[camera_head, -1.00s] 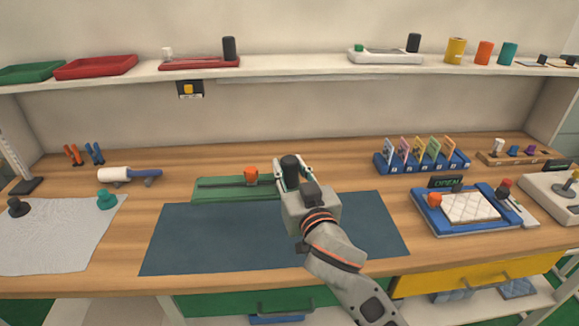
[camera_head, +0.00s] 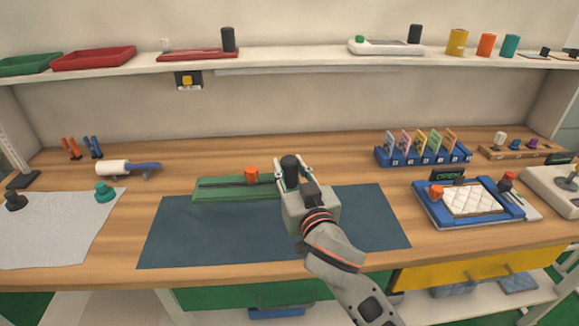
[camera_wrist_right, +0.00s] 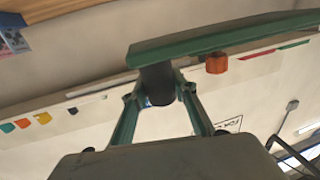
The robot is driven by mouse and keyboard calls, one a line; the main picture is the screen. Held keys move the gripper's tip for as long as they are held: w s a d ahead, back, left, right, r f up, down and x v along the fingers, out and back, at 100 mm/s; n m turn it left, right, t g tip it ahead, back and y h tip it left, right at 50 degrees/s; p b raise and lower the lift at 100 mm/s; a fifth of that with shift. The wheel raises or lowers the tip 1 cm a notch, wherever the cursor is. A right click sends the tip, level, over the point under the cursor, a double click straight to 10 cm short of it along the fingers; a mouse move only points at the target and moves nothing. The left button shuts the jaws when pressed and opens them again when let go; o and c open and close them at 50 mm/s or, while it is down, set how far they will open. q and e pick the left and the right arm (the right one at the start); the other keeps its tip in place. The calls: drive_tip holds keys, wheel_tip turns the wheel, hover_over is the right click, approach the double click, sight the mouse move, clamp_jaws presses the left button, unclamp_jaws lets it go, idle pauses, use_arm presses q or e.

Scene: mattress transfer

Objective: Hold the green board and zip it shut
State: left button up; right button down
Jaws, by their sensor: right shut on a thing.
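The green board (camera_head: 222,192) lies near the middle of the bench, at the back edge of a dark blue mat. A dark zip line runs lengthwise along it. An orange knob (camera_head: 251,174) stands on the board, left of my right gripper. My right gripper (camera_head: 291,178) is at the board's right end, its fingers shut around a black upright cylinder (camera_head: 289,163). The right wrist view shows the fingers either side of this dark cylinder (camera_wrist_right: 158,84), against the green board (camera_wrist_right: 220,38). The gripper hides the board's right end. My left gripper is not in view.
The dark blue mat (camera_head: 200,236) is bare at its left. A blue tray with a quilted white pad (camera_head: 472,199) and a blue card rack (camera_head: 424,156) stand at right. A white roller (camera_head: 113,167) and white cloth (camera_head: 55,232) lie at left.

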sight(292, 188)
drive_tip(key=shift+f+b, duration=0.75)
drive_tip(key=shift+f, duration=0.35)
drive_tip(key=shift+f+b, duration=0.3)
drive_tip(key=shift+f, duration=0.15)
drive_tip(key=shift+f+b, duration=0.4)
drive_tip(key=shift+f, duration=0.25)
drive_tip(key=shift+f+b, duration=1.5)
drive_tip(key=shift+f, duration=0.85)
drive_tip(key=shift+f, duration=0.35)
drive_tip(key=shift+f+b, duration=0.1)
drive_tip(key=shift+b, duration=0.2)
drive_tip(key=shift+f+b, duration=0.55)
drive_tip(key=shift+f, duration=0.35)
drive_tip(key=shift+f, duration=0.35)
